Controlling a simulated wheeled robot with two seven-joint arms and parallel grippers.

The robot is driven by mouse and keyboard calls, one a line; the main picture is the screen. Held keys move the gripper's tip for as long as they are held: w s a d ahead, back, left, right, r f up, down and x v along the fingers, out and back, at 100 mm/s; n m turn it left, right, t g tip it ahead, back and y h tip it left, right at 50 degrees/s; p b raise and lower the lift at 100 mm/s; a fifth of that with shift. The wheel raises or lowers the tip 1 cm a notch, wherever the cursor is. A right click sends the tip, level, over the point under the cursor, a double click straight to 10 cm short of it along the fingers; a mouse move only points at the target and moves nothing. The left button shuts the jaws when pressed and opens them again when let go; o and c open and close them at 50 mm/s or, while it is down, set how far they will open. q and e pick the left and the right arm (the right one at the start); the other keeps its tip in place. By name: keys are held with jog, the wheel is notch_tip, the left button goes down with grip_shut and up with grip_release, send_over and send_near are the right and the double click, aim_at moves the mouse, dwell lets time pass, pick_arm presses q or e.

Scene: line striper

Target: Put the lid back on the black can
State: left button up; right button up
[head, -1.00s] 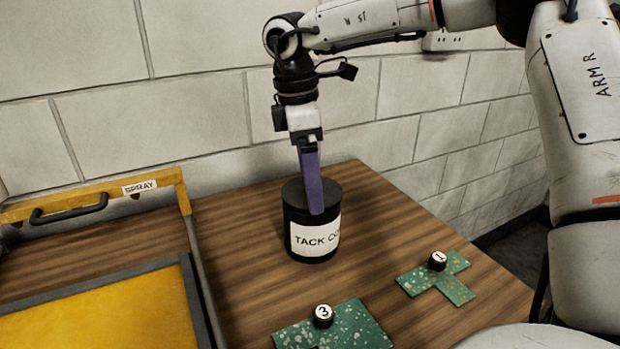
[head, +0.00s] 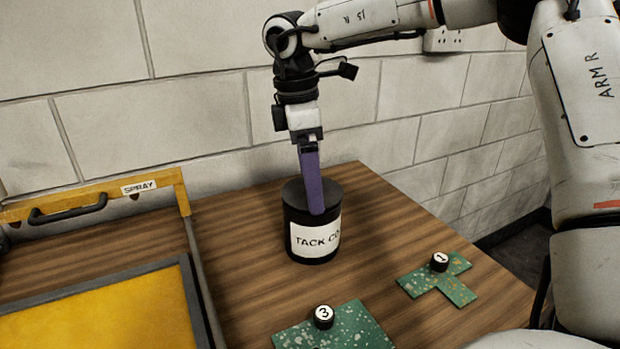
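The black can (head: 313,248) stands upright on the wooden table, with a white label reading "TACK CO" and more letters at its edge. A dark flat disc, which looks like the lid (head: 293,194), covers its top; I cannot tell whether it is fully seated. My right gripper (head: 316,208) points down at the can from above, its purple finger crossing the near side of the top rim. Only one finger shows clearly, so its opening and grip are hidden. My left gripper is not in view.
Green speckled pieces with knobs marked 3 (head: 348,331) and 1 (head: 455,288) lie to the right and front. A yellow frame labelled SPRAY (head: 100,195) and a yellow panel (head: 100,315) are at left. A block wall (head: 190,110) stands close behind.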

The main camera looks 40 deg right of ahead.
jog(key=shift+f+b, duration=0.2)
jog(key=shift+b, duration=0.45)
dwell(1.1)
dwell(0.3)
jog(key=o, duration=0.9)
jog(key=shift+r, duration=0.1)
jog(key=shift+r+p, duration=2.15)
jog(key=shift+r, duration=1.35)
grip_shut()
